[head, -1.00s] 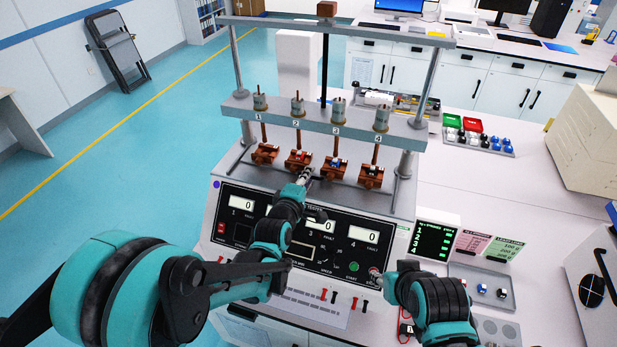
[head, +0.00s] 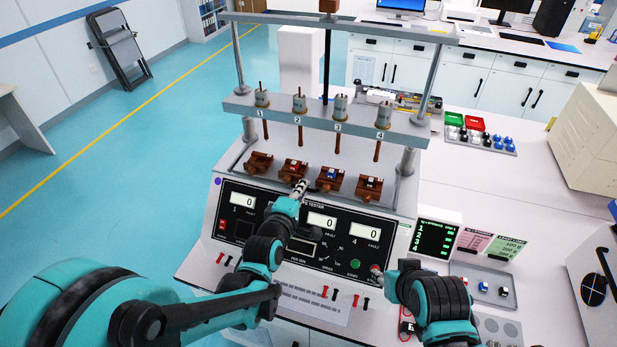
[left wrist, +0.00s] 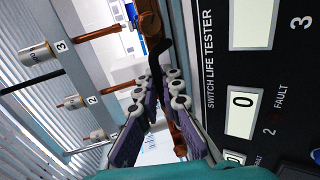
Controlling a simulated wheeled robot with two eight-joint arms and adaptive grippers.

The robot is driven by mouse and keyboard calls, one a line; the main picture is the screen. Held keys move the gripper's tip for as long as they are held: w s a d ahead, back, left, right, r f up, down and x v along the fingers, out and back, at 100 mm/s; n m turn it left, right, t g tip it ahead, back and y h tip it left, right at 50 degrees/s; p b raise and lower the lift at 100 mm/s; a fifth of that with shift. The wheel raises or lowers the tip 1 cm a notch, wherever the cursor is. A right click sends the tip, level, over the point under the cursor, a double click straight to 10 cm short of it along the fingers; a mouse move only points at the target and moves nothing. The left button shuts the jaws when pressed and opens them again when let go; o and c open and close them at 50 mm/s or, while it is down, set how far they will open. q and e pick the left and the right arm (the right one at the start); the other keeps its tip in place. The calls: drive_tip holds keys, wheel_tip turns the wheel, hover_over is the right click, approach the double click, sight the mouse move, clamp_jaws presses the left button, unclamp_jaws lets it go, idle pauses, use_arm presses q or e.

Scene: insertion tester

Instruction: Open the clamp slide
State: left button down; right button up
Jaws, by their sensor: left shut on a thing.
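The clamp slide carries a row of brown clamps, with the one at station 4 (head: 368,190) at its right end and the one at station 1 (head: 258,164) at its left. The clamps sit forward of the hanging plungers, whose tips are apart from them. My left gripper (head: 300,187) is at the slide's front, between stations 2 and 3, shut on it. In the left wrist view the fingers (left wrist: 172,85) are closed together by a dark part (left wrist: 155,62); their exact contact is hidden. My right gripper (head: 377,271) is by the red button; its fingers are unclear.
The control panel (head: 300,224) lies just below my left gripper. The grey plunger bar (head: 318,119) spans above the clamps. Trays with switches (head: 482,286) and coloured bins stand on the bench at right.

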use_arm(q)
drive_tip(key=shift+v, duration=0.95)
drive_tip(key=shift+f, duration=0.2)
drive_tip(key=c, duration=1.9)
unclamp_jaws()
drive_tip(key=shift+w, duration=0.1)
drive_tip(key=shift+c, duration=0.2)
drive_tip(key=v, duration=1.2)
